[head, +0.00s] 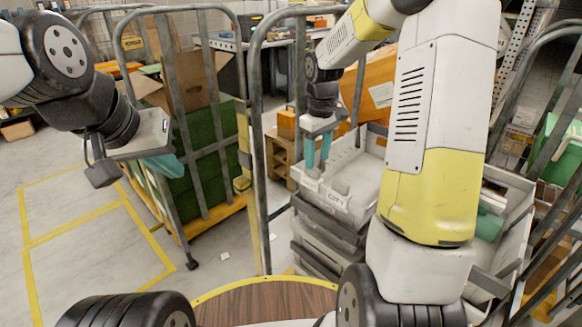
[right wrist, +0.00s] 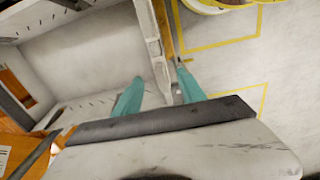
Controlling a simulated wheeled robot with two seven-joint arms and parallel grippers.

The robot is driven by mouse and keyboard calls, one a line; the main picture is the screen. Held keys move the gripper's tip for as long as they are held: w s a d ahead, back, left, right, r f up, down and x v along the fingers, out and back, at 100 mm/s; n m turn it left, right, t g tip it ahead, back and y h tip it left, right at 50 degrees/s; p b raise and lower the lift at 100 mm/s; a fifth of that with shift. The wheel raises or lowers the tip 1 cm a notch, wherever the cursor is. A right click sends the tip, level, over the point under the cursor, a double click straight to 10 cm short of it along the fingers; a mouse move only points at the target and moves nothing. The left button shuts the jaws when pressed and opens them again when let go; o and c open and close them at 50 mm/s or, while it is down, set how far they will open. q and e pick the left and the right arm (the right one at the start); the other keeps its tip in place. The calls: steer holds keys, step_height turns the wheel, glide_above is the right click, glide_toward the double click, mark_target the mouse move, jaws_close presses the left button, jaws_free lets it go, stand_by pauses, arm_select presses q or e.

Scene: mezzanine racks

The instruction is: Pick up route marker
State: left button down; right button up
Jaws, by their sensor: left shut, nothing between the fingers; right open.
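A light grey tote (head: 352,165) stands on top of a stack of totes. Its front wall carries a label plate reading "CITY" (head: 337,199), with a small grey piece (head: 340,187) at the rim just above it. I cannot tell for certain which of these is the route marker. My right gripper (head: 317,168) is open, its teal fingers pointing down over the tote's front left rim, left of the label. In the right wrist view, the fingers (right wrist: 163,88) are either side of the tote wall (right wrist: 154,45); contact cannot be told. My left gripper (head: 164,168) is shut and empty, far left.
A roll cage with a green crate (head: 207,150) and cardboard boxes stands at the left. Metal cage bars (head: 257,150) rise just left of the totes. An orange box (head: 378,85) is behind them. Open floor with yellow lines (head: 75,235) lies at the left.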

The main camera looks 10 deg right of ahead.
mark_target(312, 176)
steer(key=shift+w+a+f, duration=0.15)
steer(key=shift+w+f, duration=0.05)
steer(key=shift+f, duration=0.25)
steer(key=shift+w+a+f, duration=0.15)
steer(key=shift+f, duration=0.3)
steer(key=f, duration=0.7)
steer(key=shift+w+a+f, duration=0.1)
steer(key=shift+w+a, duration=0.05)
steer(key=shift+w, duration=0.2)
jaws_close()
